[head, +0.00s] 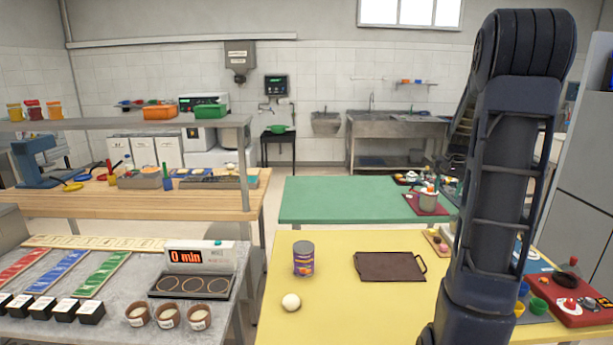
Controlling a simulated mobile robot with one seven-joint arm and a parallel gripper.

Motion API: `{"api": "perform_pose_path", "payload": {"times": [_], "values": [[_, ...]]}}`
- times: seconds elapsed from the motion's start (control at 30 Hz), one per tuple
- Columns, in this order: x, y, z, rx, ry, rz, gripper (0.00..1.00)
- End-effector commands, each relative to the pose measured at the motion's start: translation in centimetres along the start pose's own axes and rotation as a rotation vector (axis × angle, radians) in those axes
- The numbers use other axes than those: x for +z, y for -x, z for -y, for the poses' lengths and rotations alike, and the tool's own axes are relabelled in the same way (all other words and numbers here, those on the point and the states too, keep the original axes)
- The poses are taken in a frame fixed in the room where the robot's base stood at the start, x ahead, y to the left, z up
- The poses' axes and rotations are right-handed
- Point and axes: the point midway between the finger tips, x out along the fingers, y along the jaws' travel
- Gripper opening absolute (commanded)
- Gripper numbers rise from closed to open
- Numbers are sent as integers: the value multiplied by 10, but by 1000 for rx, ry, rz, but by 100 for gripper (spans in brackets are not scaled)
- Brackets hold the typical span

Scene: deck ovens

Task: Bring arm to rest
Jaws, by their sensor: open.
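My arm stands folded upright at the right of the head view, in front of the yellow table (340,322). Its lower links rise to a bent elbow near the top of the picture, and a dark part behind them points down to the left. I cannot make out my gripper or its fingers; the arm's own links hide that end. No object can be seen held by the arm.
On the yellow table are a can (303,258), a white ball (291,302) and a brown tray (385,266). A red board (567,318) with small items lies right of my arm. A green table (340,200) stands behind; a grey counter (100,325) is left.

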Motion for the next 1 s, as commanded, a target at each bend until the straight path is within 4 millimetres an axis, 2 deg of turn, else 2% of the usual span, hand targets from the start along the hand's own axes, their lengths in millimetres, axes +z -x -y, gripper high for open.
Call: {"api": "perform_pose_path", "payload": {"times": [0.03,0.2,0.5,0.7,1.0], "values": [[14,11,6,-7,22,-11,52],[61,39,21,-24,101,-39,52],[146,74,37,-47,240,-91,52],[202,89,39,-58,331,-128,52],[284,96,31,-68,467,-187,52]]}}
